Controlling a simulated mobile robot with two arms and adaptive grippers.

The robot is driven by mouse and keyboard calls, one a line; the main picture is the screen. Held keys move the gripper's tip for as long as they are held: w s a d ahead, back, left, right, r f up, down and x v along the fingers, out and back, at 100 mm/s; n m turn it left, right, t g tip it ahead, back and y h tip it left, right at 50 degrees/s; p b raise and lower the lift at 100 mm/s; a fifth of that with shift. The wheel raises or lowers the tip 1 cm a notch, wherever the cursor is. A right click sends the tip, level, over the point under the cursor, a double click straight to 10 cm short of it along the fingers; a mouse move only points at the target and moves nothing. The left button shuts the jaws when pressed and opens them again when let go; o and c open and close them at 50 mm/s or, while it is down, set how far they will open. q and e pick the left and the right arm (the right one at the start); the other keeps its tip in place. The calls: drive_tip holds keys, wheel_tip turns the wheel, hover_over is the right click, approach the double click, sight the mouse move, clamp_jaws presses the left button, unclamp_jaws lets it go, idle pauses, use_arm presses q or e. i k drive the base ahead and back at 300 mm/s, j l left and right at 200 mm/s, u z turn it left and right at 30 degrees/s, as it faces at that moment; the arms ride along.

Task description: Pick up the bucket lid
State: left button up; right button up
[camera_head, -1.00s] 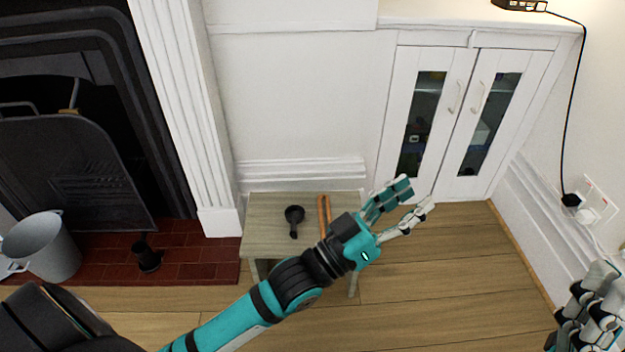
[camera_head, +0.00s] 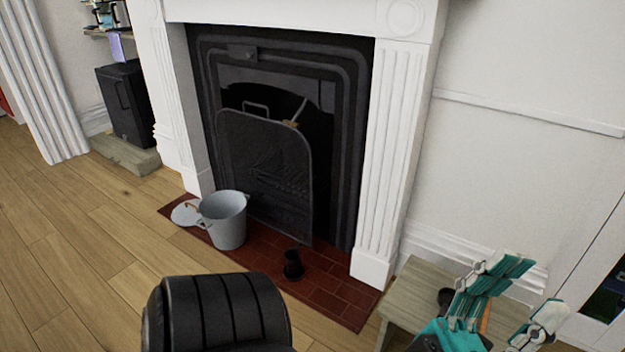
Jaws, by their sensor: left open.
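The bucket lid (camera_head: 184,213) is a light grey disc. It lies low beside the left side of the grey metal bucket (camera_head: 228,222), at the left end of the red tiled hearth. The bucket stands upright with its open top showing and hides part of the lid's right side. My right gripper is out of view.
The fireplace screen (camera_head: 262,170) stands behind the bucket. A small black pot (camera_head: 292,265) stands on the hearth (camera_head: 325,290). The wooden table (camera_head: 415,295) is at the lower right. The wooden floor (camera_head: 80,260) left of the hearth is clear.

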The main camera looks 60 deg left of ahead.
sight(186, 213)
drive_tip(key=u, duration=2.95)
drive_tip(key=i+z, duration=0.2)
drive_tip(key=z, duration=0.3)
drive_tip(key=i+j+z, duration=0.2)
drive_tip(key=i+j, duration=0.25)
drive_tip(key=i+j+z, duration=0.2)
drive_tip(key=i+j, duration=0.15)
drive_tip(key=i+j+z, duration=0.2)
drive_tip(key=i+j, duration=0.15)
drive_tip(key=j, duration=0.35)
drive_tip(key=i+j, duration=0.3)
drive_tip(key=j, duration=0.15)
drive_tip(key=i+j, duration=0.3)
drive_tip(key=j, duration=0.15)
drive_tip(key=i+j, duration=0.3)
drive_tip(key=j, duration=0.15)
drive_tip(key=i+j, duration=0.3)
drive_tip(key=j, duration=0.15)
drive_tip(key=l+z, duration=0.05)
